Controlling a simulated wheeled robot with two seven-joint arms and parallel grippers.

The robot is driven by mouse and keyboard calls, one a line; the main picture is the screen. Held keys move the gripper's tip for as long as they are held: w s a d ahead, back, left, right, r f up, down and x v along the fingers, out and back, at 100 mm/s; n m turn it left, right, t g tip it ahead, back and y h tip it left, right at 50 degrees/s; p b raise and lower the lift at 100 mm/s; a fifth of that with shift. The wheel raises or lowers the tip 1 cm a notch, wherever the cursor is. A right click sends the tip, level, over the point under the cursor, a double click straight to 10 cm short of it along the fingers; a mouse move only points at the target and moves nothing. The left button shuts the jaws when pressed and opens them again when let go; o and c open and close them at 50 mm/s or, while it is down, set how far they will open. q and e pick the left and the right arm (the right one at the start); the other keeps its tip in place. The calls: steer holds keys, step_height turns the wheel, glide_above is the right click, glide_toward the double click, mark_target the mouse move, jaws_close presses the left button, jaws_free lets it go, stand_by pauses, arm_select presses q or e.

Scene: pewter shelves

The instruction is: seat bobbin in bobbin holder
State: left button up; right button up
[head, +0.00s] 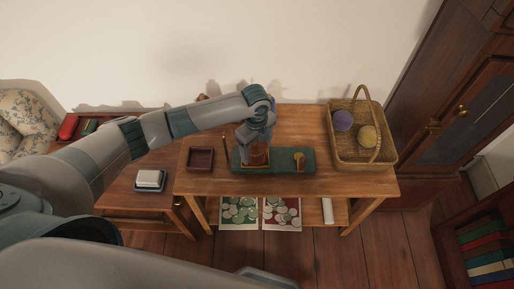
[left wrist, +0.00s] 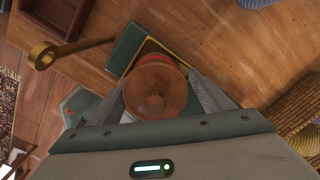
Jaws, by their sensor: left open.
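The bobbin (left wrist: 152,92), a brown wooden spool with a reddish band, stands between the fingers of my left gripper (left wrist: 157,80) in the left wrist view. The jaws are open around it. In the head view the left gripper (head: 257,148) comes down over the bobbin (head: 258,158), which is partly hidden. The bobbin is over a brass-edged square on the green base (head: 281,161), which looks like the bobbin holder. The green base also shows in the left wrist view (left wrist: 127,48). I cannot tell whether the bobbin is fully down. My right gripper is not in view.
A dark red tray (head: 200,159) lies left. A small wooden piece (head: 300,161) stands at the base's right end. A wicker basket (head: 345,155) with yarn balls stands right. The front table strip is clear.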

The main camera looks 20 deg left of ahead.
arm_select(q)
steer(key=shift+s+a+f, duration=0.25)
steer(key=shift+s+f, duration=0.3)
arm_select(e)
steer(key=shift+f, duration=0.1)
arm_select(q)
steer(key=shift+r, duration=0.25)
steer(key=shift+w+r, duration=0.15)
steer(key=shift+r, duration=0.15)
step_height(320, 180, up, 11)
steer(key=shift+w+r+b, duration=0.1)
steer(key=shift+w+b, duration=0.05)
steer(key=shift+b, duration=0.25)
steer(key=shift+d+r, duration=0.1)
steer(key=shift+r, duration=0.4)
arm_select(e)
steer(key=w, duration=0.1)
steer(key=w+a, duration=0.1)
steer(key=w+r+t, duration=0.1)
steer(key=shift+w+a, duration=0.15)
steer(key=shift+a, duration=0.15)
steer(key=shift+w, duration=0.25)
